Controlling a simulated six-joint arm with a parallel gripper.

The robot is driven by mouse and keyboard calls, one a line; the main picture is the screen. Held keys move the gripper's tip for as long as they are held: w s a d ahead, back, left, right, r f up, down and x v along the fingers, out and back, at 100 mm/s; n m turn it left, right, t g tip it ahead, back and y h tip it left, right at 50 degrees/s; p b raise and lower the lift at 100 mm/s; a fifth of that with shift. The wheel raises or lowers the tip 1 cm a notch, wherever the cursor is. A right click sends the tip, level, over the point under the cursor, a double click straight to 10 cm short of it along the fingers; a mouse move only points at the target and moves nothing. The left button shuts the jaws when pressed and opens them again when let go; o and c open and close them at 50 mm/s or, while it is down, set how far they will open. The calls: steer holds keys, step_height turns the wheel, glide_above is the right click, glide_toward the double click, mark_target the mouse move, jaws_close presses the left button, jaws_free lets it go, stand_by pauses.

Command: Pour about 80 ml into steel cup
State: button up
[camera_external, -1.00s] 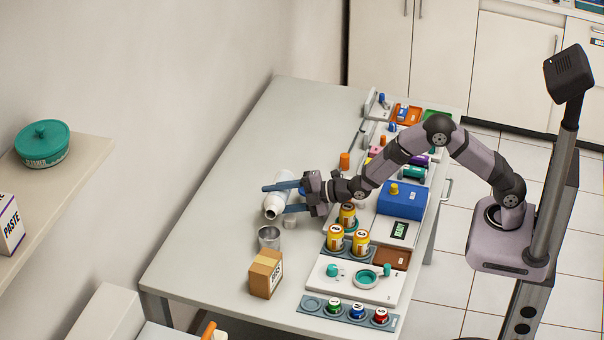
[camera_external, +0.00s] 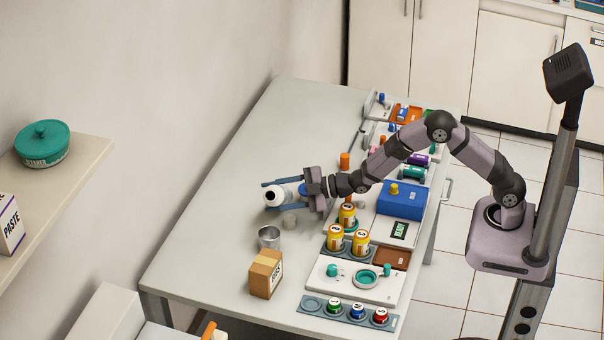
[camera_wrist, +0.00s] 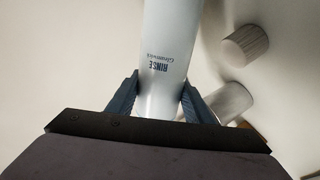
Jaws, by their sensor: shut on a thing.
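A white bottle (camera_external: 274,196) is held above the table between the two fingers of my gripper (camera_external: 267,196). It lies tilted, with one end towards the camera. In the wrist view the bottle (camera_wrist: 165,45) shows dark "RINSE" lettering, upside down, with a gripper finger against each side. The steel cup (camera_external: 269,237) stands upright on the table, a little below the bottle in the picture and apart from it. Its contents cannot be seen. Two pale cylinders, one of them ribbed (camera_wrist: 246,45), show right of the bottle in the wrist view.
A small pale cylinder (camera_external: 290,222) stands near the cup. A cardboard box (camera_external: 265,273) is in front of the cup. Yellow jars (camera_external: 334,238) and a blue unit (camera_external: 402,200) stand to the right. The table's left side (camera_external: 220,215) is clear.

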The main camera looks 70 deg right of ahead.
steer(key=shift+s+a+r+m+y, duration=0.1)
steer(key=shift+a+r+m+y, duration=0.15)
steer(key=shift+r+m, duration=0.3)
steer(key=shift+a+r+m+y, duration=0.15)
steer(key=shift+a+r+m, duration=0.05)
steer(key=shift+r+m, duration=0.3)
steer(key=shift+m+t+y, duration=0.3)
steer(key=shift+m, duration=0.55)
step_height(320, 180, up, 5)
steer(key=shift+d+f+p, duration=0.15)
steer(key=shift+f+p, duration=0.05)
steer(key=shift+p, duration=0.95)
steer(key=shift+f+m+b, duration=0.25)
steer(key=shift+m+b, duration=0.05)
steer(key=shift+b, duration=0.1)
steer(key=m+b, duration=0.1)
steer(key=m, duration=0.1)
steer(key=m+t+y+b, duration=0.1)
steer(key=m, duration=0.1)
steer(key=shift+d+r, duration=0.1)
steer(key=shift+r, duration=0.1)
